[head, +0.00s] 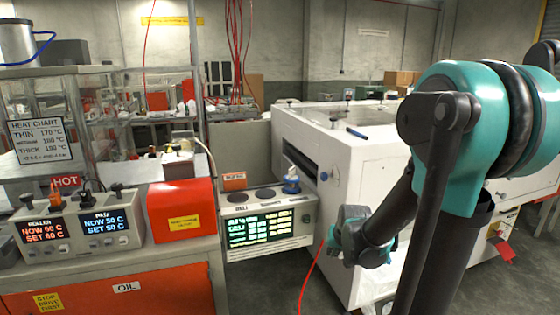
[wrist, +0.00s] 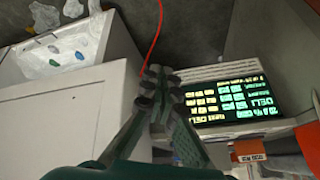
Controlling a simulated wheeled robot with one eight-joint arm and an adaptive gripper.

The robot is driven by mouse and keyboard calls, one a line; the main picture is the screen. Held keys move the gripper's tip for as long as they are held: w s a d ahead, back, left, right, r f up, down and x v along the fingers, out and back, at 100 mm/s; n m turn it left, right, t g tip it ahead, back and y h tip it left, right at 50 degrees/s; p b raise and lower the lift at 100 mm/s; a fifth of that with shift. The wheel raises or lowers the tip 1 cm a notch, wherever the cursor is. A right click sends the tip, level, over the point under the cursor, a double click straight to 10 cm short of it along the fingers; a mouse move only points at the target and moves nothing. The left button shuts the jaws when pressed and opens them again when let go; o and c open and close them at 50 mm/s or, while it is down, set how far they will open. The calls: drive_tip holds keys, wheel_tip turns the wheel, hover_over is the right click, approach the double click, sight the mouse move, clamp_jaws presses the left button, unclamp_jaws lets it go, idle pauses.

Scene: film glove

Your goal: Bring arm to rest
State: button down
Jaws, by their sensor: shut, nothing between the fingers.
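My gripper (wrist: 161,78) is in the middle of the wrist view, its two dark-tipped fingers brought together with nothing between them. In the head view my teal and dark grey arm comes in from the right and bends down; its wrist end hangs in front of the white machine (head: 345,165). The fingers cannot be made out clearly there. The display unit (head: 268,230) with green and yellow text stands left of the wrist end, apart from it. Its screen (wrist: 225,100) also shows to the right of the fingers in the wrist view.
A red box (head: 180,207) and heater controls with lit displays (head: 100,225) stand on the left counter. A blue-topped item (head: 291,184) sits on the display unit. A thin red cable (head: 312,278) hangs near my wrist. Grey floor (head: 262,290) shows below.

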drive_tip(key=s+d+f+n+g, duration=0.1)
drive_tip(key=s+f, duration=0.1)
drive_tip(key=s, duration=1.4)
drive_tip(key=shift+d+n+g+h, duration=0.3)
drive_tip(key=shift+n+g+h, duration=0.1)
